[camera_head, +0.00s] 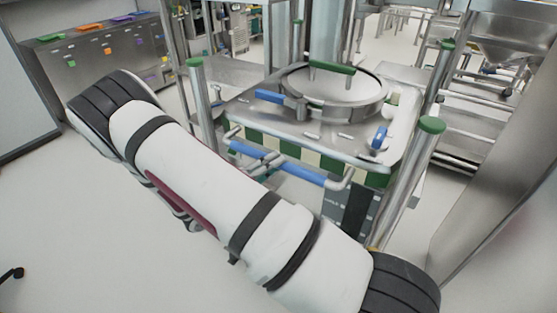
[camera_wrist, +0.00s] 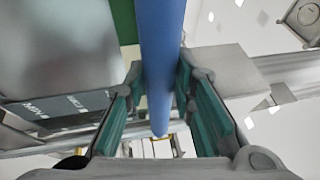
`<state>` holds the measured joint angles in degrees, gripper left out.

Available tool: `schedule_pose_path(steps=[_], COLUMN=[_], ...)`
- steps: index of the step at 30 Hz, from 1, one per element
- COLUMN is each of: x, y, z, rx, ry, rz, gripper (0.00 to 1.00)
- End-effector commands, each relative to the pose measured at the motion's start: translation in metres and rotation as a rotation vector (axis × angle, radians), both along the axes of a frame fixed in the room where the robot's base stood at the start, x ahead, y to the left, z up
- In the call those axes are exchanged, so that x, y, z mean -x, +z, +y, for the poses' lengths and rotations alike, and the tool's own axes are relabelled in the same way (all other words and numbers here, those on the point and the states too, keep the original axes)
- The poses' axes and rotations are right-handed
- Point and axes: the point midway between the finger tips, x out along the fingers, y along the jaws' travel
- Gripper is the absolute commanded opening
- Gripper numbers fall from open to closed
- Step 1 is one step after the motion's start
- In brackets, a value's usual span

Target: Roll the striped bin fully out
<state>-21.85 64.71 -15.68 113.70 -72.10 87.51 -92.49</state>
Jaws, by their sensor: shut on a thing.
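The striped bin (camera_head: 334,163) is a steel bin with a green and cream band below its flat top, standing between green-capped posts. A blue push bar (camera_head: 305,173) runs along its near side. In the wrist view, the blue bar (camera_wrist: 160,50) passes between the teal finger pads of my gripper (camera_wrist: 158,108), which is shut on it. In the head view my white arm crosses the foreground and hides much of the bin's lower front; the gripper is only partly visible at the bar.
Green-capped posts (camera_head: 203,105) and (camera_head: 407,180) flank the bin closely. A steel cabinet (camera_head: 100,65) with colored labels is at the back left. Steel equipment (camera_head: 515,40) stands on the right. Pale floor (camera_head: 70,220) is open at the left front.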

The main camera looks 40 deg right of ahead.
Motion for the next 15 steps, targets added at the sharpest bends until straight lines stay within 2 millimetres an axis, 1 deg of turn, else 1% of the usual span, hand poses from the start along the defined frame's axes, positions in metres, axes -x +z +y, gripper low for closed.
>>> schedule_pose_path(steps=[4, 5, 6, 7, 15], x=[-0.0026, -0.0027, -0.0026, -0.0026, -0.0023], y=[0.0023, 0.0025, 0.0024, 0.0024, 0.0019], z=[-0.0031, -0.0036, -0.0039, -0.0040, -0.0036], rx=[0.004, 0.004, 0.004, 0.004, 0.003], ry=[0.005, 0.004, 0.003, 0.003, 0.002], rz=[-0.004, -0.004, -0.004, -0.004, -0.003], gripper=[0.00, 0.30, 0.39, 0.44, 0.44])
